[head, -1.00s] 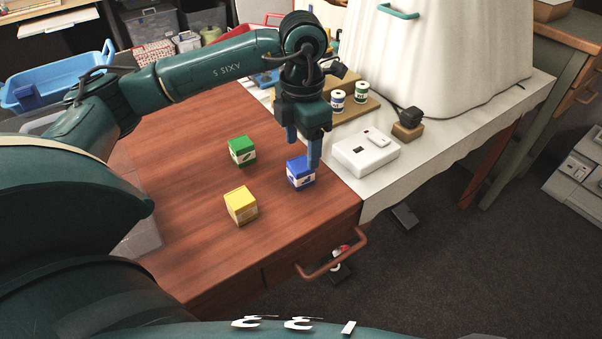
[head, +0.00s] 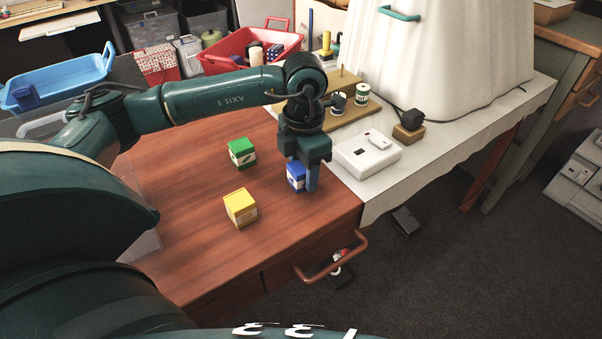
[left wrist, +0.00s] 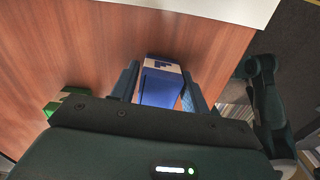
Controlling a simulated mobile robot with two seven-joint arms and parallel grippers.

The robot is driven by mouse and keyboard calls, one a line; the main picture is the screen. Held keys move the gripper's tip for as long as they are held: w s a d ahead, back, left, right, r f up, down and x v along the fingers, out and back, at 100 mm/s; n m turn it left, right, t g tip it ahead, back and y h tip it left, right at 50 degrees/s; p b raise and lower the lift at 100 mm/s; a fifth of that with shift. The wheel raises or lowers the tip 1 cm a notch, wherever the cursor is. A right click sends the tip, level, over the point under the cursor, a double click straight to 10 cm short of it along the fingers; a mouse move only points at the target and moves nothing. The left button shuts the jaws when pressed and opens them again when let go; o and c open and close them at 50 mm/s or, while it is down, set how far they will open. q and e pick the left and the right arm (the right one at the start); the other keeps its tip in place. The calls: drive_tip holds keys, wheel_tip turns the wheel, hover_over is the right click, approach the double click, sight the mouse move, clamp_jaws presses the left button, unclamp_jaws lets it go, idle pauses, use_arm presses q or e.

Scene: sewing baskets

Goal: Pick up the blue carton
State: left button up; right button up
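The blue carton (head: 296,177) stands on the brown wooden table, near its right side. My left gripper (head: 302,176) is lowered over it from above, with one blue finger in front of the carton's right part. In the left wrist view the carton (left wrist: 160,84) sits between the two fingers of the gripper (left wrist: 157,88). The fingers are spread, with a narrow gap visible on the carton's sides, so the gripper looks open around it. My right gripper is not in view.
A green carton (head: 242,152) and a yellow carton (head: 240,208) stand on the table to the left of the blue one. A white box (head: 367,155) lies on the white cloth to the right. A blue basket (head: 58,82) and a red basket (head: 262,47) are farther back.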

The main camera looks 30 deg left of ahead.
use_arm(q)
drive_tip(key=c, duration=0.6)
drive_tip(key=shift+r, duration=0.1)
drive_tip(key=shift+c, duration=0.2)
